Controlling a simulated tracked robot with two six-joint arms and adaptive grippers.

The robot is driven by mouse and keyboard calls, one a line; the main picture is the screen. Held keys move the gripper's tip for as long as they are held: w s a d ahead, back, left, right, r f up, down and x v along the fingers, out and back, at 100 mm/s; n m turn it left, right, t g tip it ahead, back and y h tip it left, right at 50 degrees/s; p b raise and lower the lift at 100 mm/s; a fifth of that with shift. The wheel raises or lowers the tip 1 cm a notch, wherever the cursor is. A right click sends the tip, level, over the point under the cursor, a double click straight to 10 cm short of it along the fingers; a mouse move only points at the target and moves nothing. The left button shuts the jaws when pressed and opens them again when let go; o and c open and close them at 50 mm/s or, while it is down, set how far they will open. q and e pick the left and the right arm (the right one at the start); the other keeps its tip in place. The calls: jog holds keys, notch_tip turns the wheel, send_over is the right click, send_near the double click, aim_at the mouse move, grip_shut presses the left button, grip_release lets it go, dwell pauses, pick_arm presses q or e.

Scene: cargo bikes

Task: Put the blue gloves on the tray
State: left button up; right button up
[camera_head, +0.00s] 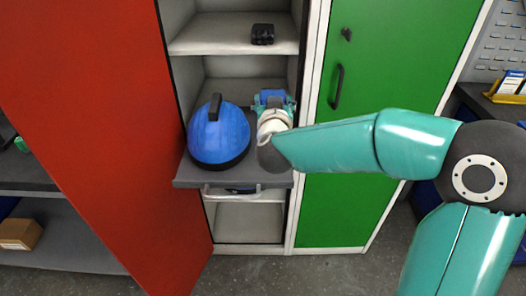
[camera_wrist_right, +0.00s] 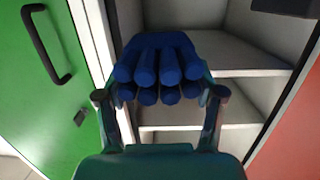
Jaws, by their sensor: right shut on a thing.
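The blue gloves (camera_wrist_right: 158,68) are held between the two fingers of my right gripper (camera_wrist_right: 160,100) in the right wrist view, with their rounded fingertips toward the camera. In the head view the gloves (camera_head: 270,96) show only as a small blue patch, mostly hidden by my right gripper (camera_head: 274,103) and wrist. The gripper is over the right part of a dark grey tray-like surface (camera_head: 205,180) that juts out of the open locker. I cannot tell whether the gloves touch it. My left gripper is not in view.
A blue dome with a black handle (camera_head: 218,138) stands on the left of the grey surface. A black object (camera_head: 262,34) lies on the shelf above. The open red door (camera_head: 90,110) is at left, the shut green door (camera_head: 400,60) at right.

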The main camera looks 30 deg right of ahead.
jog(key=f, duration=0.4)
jog(key=f+b, duration=0.1)
jog(key=f, duration=0.3)
jog(key=f+b, duration=0.1)
jog(key=f, duration=0.3)
jog(key=shift+s+d+f, duration=0.1)
jog(key=shift+s+d, duration=0.2)
jog(key=shift+d, duration=0.1)
jog(key=shift+f+b, duration=0.65)
jog(key=shift+f, duration=1.8)
jog(key=o, duration=1.2)
jog(key=shift+s+a, duration=0.1)
